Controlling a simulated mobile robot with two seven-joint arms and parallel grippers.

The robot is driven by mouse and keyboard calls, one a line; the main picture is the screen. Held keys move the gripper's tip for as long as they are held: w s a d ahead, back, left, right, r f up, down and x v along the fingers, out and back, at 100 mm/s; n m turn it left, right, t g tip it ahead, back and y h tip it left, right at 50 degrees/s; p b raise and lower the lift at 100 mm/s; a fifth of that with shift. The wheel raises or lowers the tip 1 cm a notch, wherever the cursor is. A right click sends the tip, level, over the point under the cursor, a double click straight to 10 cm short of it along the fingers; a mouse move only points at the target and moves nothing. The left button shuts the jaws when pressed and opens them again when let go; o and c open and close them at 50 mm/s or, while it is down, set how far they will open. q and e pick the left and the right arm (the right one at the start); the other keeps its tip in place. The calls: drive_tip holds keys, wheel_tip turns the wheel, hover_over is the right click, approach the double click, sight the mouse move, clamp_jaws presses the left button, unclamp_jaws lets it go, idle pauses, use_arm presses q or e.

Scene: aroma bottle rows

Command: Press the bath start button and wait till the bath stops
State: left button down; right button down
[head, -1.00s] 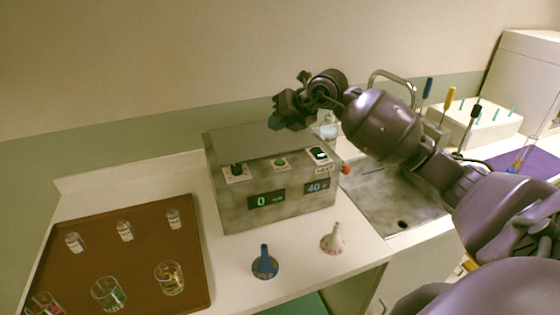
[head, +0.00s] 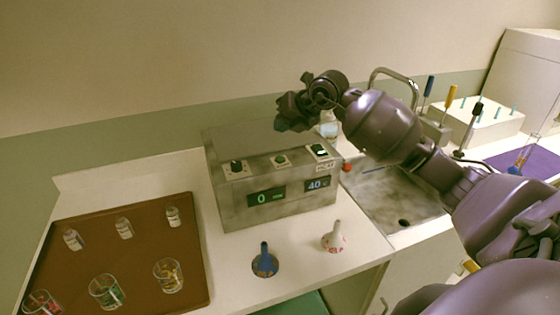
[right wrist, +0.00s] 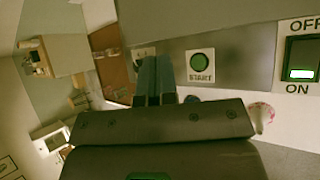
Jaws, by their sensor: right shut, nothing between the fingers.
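The bath (head: 280,205) is a grey metal box on the counter, with its lid closed. Its left display (head: 266,198) reads 0 and its right display (head: 317,184) reads 40. My right gripper (head: 283,125) is shut and empty above the bath, apart from the button. In the right wrist view its fingers (right wrist: 156,80) lie left of the button. My left gripper is not in view.
A dark knob (head: 237,165) sits left of the button. A brown tray (head: 140,245) with vials and beakers is at left. A sink (head: 395,205) and faucet (head: 393,75) are at right.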

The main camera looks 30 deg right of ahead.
sight(282, 157)
drive_tip(key=shift+f+b, duration=1.55)
drive_tip(key=shift+f, duration=1.55)
drive_tip(key=shift+f, duration=0.35)
drive_tip(key=shift+f+b, duration=0.2)
drive_tip(key=shift+b, duration=0.1)
